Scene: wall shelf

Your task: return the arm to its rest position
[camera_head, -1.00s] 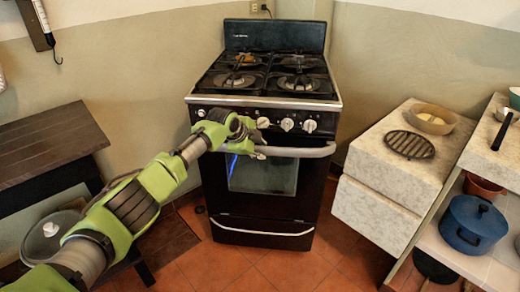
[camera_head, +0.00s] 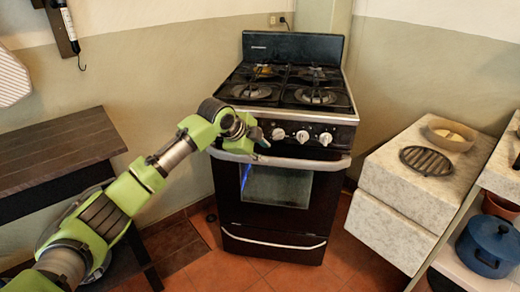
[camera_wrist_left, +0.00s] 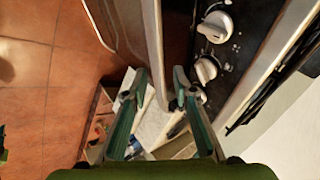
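My left arm comes in from the lower left in the head view. Its gripper (camera_head: 262,138) is in front of the black stove (camera_head: 235,192), beside the control knobs and just above the oven door handle in the picture. In the left wrist view the two fingers of the left gripper (camera_wrist_left: 160,82) stand apart with nothing gripped. The oven handle (camera_wrist_left: 153,40) runs between the fingertips in that picture; I cannot tell how far beyond them it is. The oven door looks shut. My right arm and gripper are not in view.
Stove knobs (camera_wrist_left: 206,70) are close beside the fingers. A dark wooden table (camera_head: 60,145) stands at the left. At the right are a marble-topped block (camera_head: 400,195), a black grate (camera_head: 426,160), a bowl (camera_head: 450,134) and a blue pot (camera_head: 488,245). Tiled floor lies below.

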